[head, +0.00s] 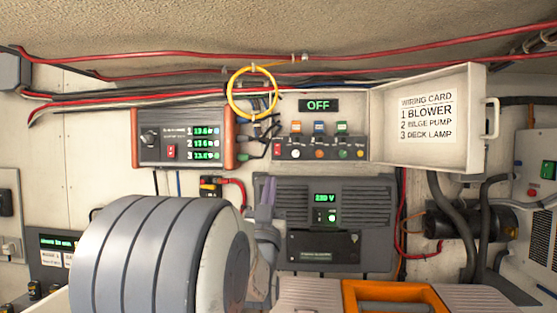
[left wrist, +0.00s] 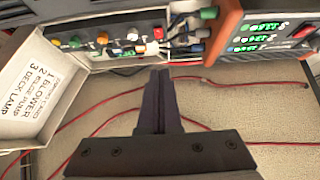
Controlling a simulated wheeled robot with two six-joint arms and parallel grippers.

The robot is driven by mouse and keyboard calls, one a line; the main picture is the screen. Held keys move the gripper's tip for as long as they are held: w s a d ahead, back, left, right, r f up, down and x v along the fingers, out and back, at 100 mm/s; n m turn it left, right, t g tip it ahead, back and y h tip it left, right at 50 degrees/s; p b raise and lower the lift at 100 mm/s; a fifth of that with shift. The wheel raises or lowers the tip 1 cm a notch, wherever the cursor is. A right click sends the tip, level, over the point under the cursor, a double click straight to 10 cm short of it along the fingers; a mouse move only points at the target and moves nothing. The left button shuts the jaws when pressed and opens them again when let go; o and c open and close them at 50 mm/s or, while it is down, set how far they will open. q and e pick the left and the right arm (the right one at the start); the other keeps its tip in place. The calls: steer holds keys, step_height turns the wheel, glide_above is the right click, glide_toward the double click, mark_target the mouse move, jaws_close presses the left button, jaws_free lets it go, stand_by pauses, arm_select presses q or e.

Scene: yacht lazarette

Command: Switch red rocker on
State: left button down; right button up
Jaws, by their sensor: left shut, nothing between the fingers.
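A red rocker (head: 171,152) sits low on the front of a dark unit with orange-brown sides (head: 182,136), below a black knob and left of green readouts numbered 1 to 3. It also shows in the left wrist view (left wrist: 303,32), near the top right corner. A second small red control (head: 277,148) is at the left end of the switch panel (head: 320,148). My left gripper (head: 268,187) is shut and empty, fingers pointing up, below the switch panel and right of the dark unit. It also shows in the left wrist view (left wrist: 161,80). My right gripper is out of view.
A yellow cable loop (head: 252,94) hangs between the unit and the panel. An OFF display (head: 318,105) is above the panel. An open cover with a wiring card (head: 427,118) juts out at right. A grey inverter (head: 348,212) is below.

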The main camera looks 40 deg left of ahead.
mark_target(277, 150)
arm_select(q)
steer(key=p+x, duration=0.3)
steer(key=x, duration=0.1)
steer(key=f+p+x, duration=0.1)
steer(key=p+x, duration=0.2)
steer(key=x, duration=0.1)
steer(key=w+p+x, duration=0.1)
steer(key=p+x, duration=0.1)
steer(key=x, duration=0.2)
steer(key=shift+a+f+p, duration=0.2)
steer(key=shift+a+p, duration=0.05)
steer(key=shift+p, duration=0.15)
steer(key=shift+w+a+f, duration=0.25)
steer(key=shift+w, duration=0.2)
